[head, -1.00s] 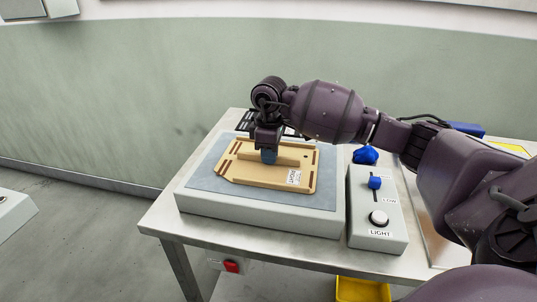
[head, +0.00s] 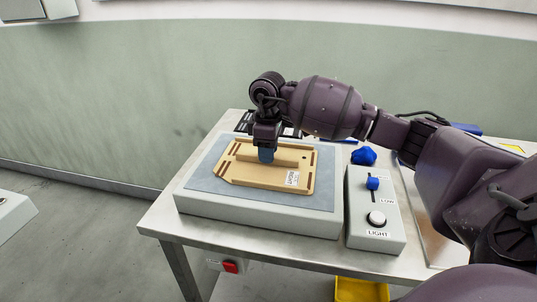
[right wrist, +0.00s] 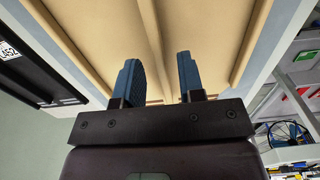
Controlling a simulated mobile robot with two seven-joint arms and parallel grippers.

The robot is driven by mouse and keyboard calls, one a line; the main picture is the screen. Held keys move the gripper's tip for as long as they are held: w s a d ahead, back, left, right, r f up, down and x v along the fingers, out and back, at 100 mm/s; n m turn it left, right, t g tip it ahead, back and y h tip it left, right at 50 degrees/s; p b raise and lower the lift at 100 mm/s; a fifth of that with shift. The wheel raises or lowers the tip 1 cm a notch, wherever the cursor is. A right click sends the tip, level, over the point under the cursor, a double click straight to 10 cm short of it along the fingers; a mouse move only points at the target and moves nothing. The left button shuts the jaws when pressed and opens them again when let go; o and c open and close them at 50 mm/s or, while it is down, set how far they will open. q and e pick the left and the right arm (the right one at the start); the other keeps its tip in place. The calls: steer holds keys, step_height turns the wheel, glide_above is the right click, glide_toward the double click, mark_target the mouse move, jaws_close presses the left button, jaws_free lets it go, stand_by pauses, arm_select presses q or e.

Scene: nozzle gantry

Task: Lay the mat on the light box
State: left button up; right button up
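The tan mat (head: 245,174), with dark slots, a raised middle ridge and a white label, lies flat on the blue-grey top of the light box (head: 265,217). The mat also fills much of the right wrist view (right wrist: 210,40). My right gripper (head: 266,155) is over the ridge, pointing down. In the right wrist view its two blue fingers (right wrist: 158,75) are apart, with the ridge lined up between them and nothing clamped. The arm hides part of the far side of the mat. My left gripper is not in view.
A grey control box (head: 363,230) with a blue slider and a LIGHT button stands right of the light box. A blue lump (head: 364,155) lies behind it. A black slotted item (head: 243,121) lies at the table's back. A yellow bin (head: 362,289) is below.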

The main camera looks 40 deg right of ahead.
step_height(320, 180, up, 11)
steer(key=p, duration=0.1)
steer(key=shift+p, duration=0.4)
steer(key=shift+f, duration=0.1)
steer(key=shift+s, duration=0.15)
